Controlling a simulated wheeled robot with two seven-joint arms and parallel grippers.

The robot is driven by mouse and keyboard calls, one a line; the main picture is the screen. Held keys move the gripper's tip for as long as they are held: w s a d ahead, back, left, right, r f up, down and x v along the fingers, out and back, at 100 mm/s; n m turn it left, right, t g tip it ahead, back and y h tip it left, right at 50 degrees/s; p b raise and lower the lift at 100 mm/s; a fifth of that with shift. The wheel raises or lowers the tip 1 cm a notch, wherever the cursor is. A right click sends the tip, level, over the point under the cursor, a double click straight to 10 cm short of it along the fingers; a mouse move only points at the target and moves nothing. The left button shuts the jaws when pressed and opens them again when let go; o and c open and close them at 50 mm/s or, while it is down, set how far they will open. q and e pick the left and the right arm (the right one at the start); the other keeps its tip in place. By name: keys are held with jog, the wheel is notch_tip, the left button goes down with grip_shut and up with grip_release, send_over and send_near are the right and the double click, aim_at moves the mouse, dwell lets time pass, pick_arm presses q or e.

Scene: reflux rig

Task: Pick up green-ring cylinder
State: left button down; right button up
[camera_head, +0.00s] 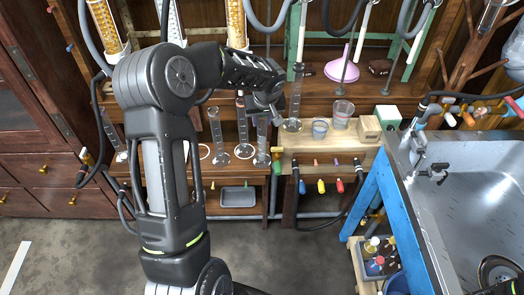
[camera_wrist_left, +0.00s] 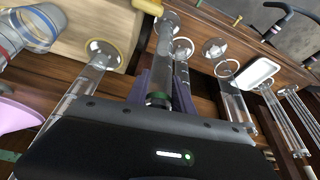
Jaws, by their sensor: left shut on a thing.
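The green-ring cylinder (camera_wrist_left: 163,55) is a clear, slim glass cylinder with a dark green ring near its top. It stands out between the purple fingers of my left gripper (camera_wrist_left: 160,92) in the left wrist view, and the gripper is shut on it. In the head view my left gripper (camera_head: 265,116) is over the wooden bench, with the cylinder (camera_head: 262,142) upright below it. I cannot tell if its foot touches the bench. My right gripper is not in view.
Clear cylinders (camera_head: 217,137) stand close on the left, and another cylinder (camera_head: 294,100) stands on the pale wooden board (camera_head: 305,140) at right. Beakers (camera_head: 342,113) are farther right. A grey tray (camera_head: 238,197) lies on the lower shelf. A metal sink (camera_head: 470,190) is at right.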

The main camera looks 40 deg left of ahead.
pick_arm(q)
jog(key=shift+r, duration=0.15)
jog(key=shift+r+p, duration=0.45)
jog(key=shift+r, duration=4.45)
jog(key=shift+f, duration=0.1)
